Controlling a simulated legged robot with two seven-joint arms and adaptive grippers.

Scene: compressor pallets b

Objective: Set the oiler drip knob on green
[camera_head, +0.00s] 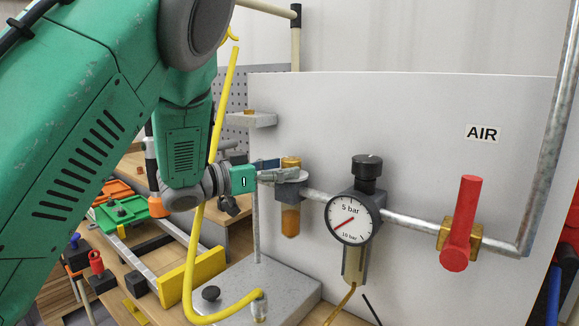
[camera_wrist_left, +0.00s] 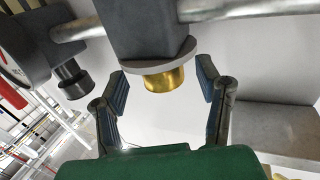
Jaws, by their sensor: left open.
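The oiler hangs on the grey pipe, with an amber bowl (camera_head: 290,221) below and a brass drip knob (camera_head: 291,161) on top. My left gripper (camera_head: 280,172) reaches in from the left beside the knob and partly covers the oiler's head. In the left wrist view the brass knob (camera_wrist_left: 165,79) sits between the two blue-padded fingers of my left gripper (camera_wrist_left: 160,77). The fingers are open, with a gap on each side of the knob. No green mark can be made out on the oiler. My right gripper is out of view.
A pressure gauge (camera_head: 351,219) with a black regulator knob (camera_head: 366,166) stands right of the oiler. A red valve handle (camera_head: 462,223) is further right. A yellow hose (camera_head: 196,262) loops below my left arm. A white panel (camera_head: 420,110) stands behind the pipe.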

